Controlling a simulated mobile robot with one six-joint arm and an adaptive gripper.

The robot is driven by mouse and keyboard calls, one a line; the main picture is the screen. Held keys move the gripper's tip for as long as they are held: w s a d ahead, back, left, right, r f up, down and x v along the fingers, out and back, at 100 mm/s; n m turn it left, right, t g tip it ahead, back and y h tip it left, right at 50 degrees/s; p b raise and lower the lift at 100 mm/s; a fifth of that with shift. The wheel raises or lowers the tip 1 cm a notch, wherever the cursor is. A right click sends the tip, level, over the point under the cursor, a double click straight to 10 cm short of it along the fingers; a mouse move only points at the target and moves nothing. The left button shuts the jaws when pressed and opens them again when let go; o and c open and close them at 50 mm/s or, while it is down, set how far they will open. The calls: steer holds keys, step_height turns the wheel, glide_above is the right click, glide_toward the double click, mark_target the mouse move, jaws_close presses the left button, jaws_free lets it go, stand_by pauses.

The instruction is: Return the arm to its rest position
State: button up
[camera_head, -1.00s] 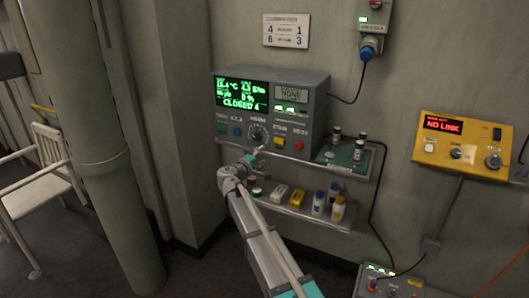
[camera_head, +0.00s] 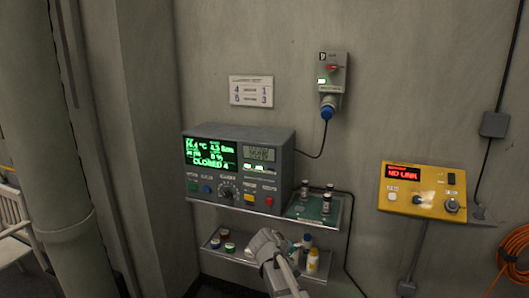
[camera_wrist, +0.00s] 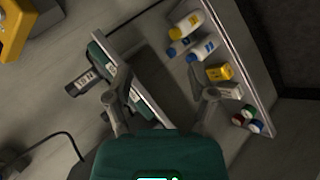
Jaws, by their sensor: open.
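My arm (camera_head: 280,268) shows at the bottom centre of the head view, in front of the lower shelf. It hides part of that shelf, and the gripper's fingers are hard to make out there. In the wrist view my gripper (camera_wrist: 160,97) has its two fingers spread wide, with nothing between them. Past the fingers are the upper shelf edge and the lower shelf, seen aslant. The gripper appears apart from both shelves.
A grey console (camera_head: 240,165) reading "CLOSED 4" and a green mat (camera_head: 312,208) with dark vials stand on the upper shelf. The lower shelf (camera_head: 238,253) holds bottles and small jars. A yellow "NO LINK" box (camera_head: 425,189) is on the wall. A column (camera_head: 58,200) stands left.

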steer(key=s+d+m+g+y+p, duration=0.2)
steer(key=s+d+g+y, duration=0.1)
steer(key=s, duration=0.7)
steer(key=s+d+f+m+g+y+p, duration=0.1)
steer(key=s+d+m+g+y+p, duration=0.1)
steer(key=s, duration=0.9)
steer(key=shift+s+d+m+g+y+p, duration=0.3)
steer(key=shift+d+g+y+p, duration=0.25)
steer(key=shift+y, duration=0.85)
steer(key=shift+w, duration=0.1)
